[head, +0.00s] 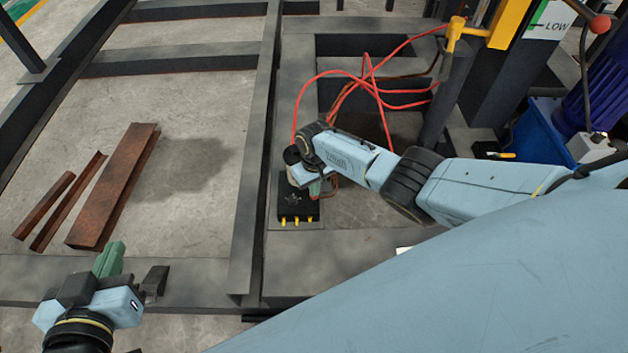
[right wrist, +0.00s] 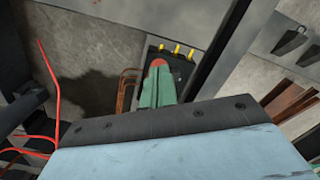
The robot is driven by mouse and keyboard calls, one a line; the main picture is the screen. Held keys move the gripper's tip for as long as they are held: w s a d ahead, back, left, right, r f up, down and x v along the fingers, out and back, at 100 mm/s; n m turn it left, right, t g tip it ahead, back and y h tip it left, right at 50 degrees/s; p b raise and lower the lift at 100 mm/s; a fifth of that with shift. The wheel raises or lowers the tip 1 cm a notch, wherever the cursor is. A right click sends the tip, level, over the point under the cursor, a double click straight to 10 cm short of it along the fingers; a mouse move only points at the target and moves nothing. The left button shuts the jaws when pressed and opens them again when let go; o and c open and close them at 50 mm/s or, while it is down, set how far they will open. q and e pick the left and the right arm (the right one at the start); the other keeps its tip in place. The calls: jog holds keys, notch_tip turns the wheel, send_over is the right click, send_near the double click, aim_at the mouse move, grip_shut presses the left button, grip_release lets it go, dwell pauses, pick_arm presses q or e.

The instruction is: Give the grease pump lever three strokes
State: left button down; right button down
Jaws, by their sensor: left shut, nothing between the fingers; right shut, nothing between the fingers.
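A black box with several yellow fittings (head: 298,200) sits on the dark frame, and it also shows in the right wrist view (right wrist: 182,62). My right gripper (head: 317,187) is at the right side of this box, shut and empty; its green fingers (right wrist: 157,85) point toward the box in the right wrist view. A red rounded end (right wrist: 158,63) shows just past the fingertips; I cannot tell whether it is a lever knob or whether they touch it. My left gripper (head: 108,258) is shut and empty at lower left, far from the box.
Red hoses (head: 366,88) loop behind my right arm. A red ball knob (head: 600,24) stands at upper right by a "LOW" sign (head: 551,19) and yellow bracket (head: 508,22). Rusty steel pieces (head: 113,185) lie at left. Dark beams (head: 256,150) cross the floor.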

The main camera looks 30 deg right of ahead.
jog(key=shift+s+f, duration=0.1)
jog(key=shift+s+a+f, duration=0.2)
jog(key=shift+s+f, duration=0.15)
jog(key=shift+f, duration=0.15)
dwell(0.3)
jog(key=shift+s+a+f, duration=0.2)
jog(key=shift+s+f, duration=0.2)
jog(key=shift+f, duration=0.25)
jog(key=shift+s+a+f, duration=0.15)
jog(key=shift+s+f, duration=0.2)
jog(key=shift+f, duration=0.15)
